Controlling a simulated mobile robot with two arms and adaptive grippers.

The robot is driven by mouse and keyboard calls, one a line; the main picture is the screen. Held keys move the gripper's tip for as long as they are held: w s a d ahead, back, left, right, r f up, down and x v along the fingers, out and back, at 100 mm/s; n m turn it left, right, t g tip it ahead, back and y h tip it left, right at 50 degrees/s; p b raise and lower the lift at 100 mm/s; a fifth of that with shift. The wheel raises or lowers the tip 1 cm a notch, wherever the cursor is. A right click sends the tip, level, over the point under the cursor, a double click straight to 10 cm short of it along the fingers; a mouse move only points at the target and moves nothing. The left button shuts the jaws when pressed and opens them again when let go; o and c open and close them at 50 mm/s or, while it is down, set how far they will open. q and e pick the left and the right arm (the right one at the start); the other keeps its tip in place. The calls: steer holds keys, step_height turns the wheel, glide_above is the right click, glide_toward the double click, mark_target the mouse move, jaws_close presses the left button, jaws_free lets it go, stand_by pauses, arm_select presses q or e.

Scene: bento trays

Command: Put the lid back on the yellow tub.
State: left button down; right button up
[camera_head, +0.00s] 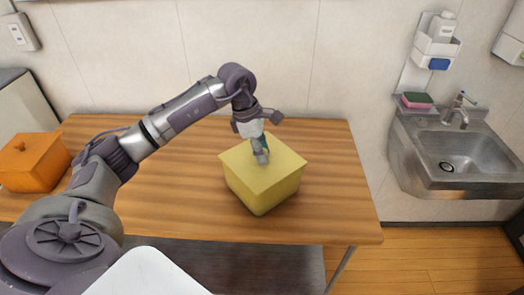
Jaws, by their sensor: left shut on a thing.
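The yellow tub (250,201) stands upright on the wooden table, right of the middle. Its yellow lid (282,158) covers the top, and its edges line up closely with the tub's walls. I cannot tell whether it is fully seated. My left gripper (261,157) points down at the middle of the lid and is shut on it. The fingers hide the part that they hold. My right gripper is not in view.
An orange lidded tub (33,165) stands at the table's left end, near my left arm. The wooden table (335,180) is clear around the yellow tub. A metal sink (460,160) is on the right, past a gap.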

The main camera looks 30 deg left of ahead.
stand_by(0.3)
arm_select(q)
steer(key=c, duration=0.8)
jaws_free()
steer(key=shift+o, duration=0.2)
steer(key=o, duration=0.5)
steer(key=shift+r+p, duration=2.15)
steer(key=shift+r, duration=1.4)
